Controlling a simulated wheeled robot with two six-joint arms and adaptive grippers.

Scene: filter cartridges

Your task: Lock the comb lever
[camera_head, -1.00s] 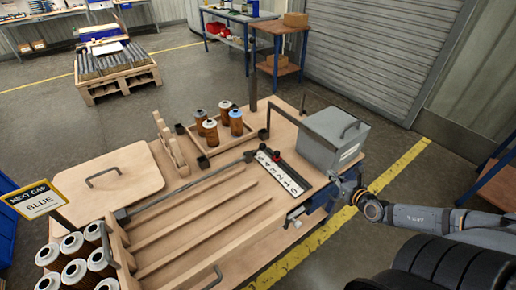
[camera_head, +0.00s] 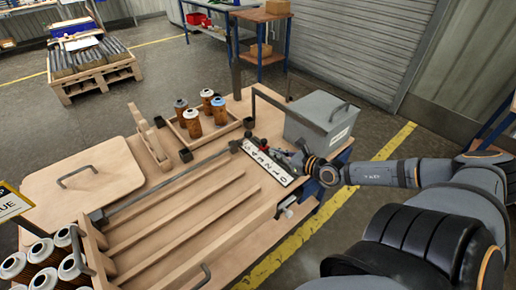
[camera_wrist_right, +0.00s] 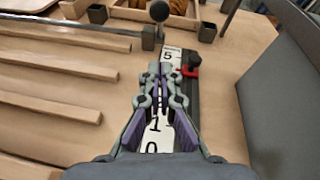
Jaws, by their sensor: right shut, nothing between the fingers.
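My right gripper (camera_head: 287,154) is over the numbered white scale strip (camera_head: 262,161). In the right wrist view the gripper (camera_wrist_right: 167,75) is shut and empty, its fingers hiding part of the strip. A red slider with a black knob (camera_wrist_right: 190,66) is just right of the fingertips. My left gripper is out of view.
A grey lidded box (camera_head: 318,121) stands close to the right of the gripper. A tray (camera_head: 203,141) with several brown cartridges is behind the rod. A wooden board with a handle (camera_head: 84,184) lies at left, with white-topped cartridges (camera_head: 44,252) in front.

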